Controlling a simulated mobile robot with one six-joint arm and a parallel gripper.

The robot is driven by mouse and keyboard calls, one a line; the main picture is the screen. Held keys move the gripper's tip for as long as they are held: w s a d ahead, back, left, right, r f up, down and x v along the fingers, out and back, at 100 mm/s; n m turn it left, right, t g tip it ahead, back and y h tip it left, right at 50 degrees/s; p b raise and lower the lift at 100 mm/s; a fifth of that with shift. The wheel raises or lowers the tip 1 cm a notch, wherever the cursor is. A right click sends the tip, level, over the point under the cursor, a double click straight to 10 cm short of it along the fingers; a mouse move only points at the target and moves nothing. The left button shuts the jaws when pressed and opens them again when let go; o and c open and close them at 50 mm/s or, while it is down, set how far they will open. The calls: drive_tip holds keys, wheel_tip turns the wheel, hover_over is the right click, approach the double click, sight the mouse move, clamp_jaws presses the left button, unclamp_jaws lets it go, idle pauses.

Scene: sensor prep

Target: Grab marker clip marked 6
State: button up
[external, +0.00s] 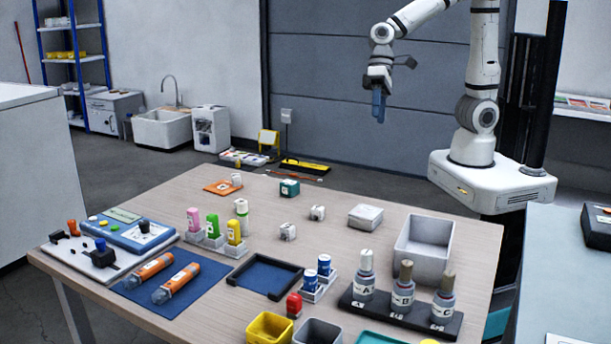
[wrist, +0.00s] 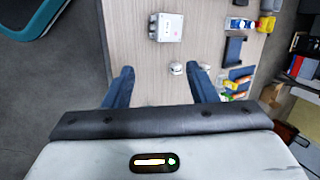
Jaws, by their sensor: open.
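Two small white clip-like pieces lie on the wooden table in the external view, one near the middle (external: 317,212) and one to its lower left (external: 288,231). I cannot read a 6 on either, so I cannot tell which is the marker clip marked 6. A small white piece (wrist: 177,68) shows between and beyond my fingers in the wrist view. My gripper (external: 379,106), with blue fingers, is open and empty, high above the far side of the table. Its spread fingers also show in the wrist view (wrist: 162,84).
A white box (external: 365,217) and an open grey bin (external: 423,249) stand at the right of the table. Lettered bottles (external: 403,290) stand on a dark rack in front. Colored bottles (external: 213,228), a blue tray (external: 265,276) and orange tubes (external: 175,283) occupy the left and front.

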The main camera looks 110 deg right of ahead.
drive_tip(key=w+a+f+m+t+y+b, duration=0.1)
drive_tip(key=w+f+m+t+y+b, duration=0.3)
drive_tip(key=w, duration=0.9)
drive_tip(key=m+t+b, duration=0.2)
drive_tip(key=m+t, duration=0.2)
drive_tip(key=m, duration=1.2)
approach(235, 215)
drive_tip(key=shift+w+a+r+h, duration=0.15)
drive_tip(key=shift+w+a+r, duration=0.15)
drive_tip(key=shift+a+r, duration=0.25)
drive_tip(key=shift+w+a+r+h, duration=0.15)
drive_tip(key=shift+w+a+r, duration=0.15)
drive_tip(key=shift+a+r, duration=0.25)
drive_tip(key=shift+w+a+f+m+p, duration=0.1)
drive_tip(key=shift+w+f+m+p, duration=0.2)
drive_tip(key=x, duration=0.7)
drive_tip(key=shift+w, duration=0.2)
drive_tip(key=c, duration=1.1)
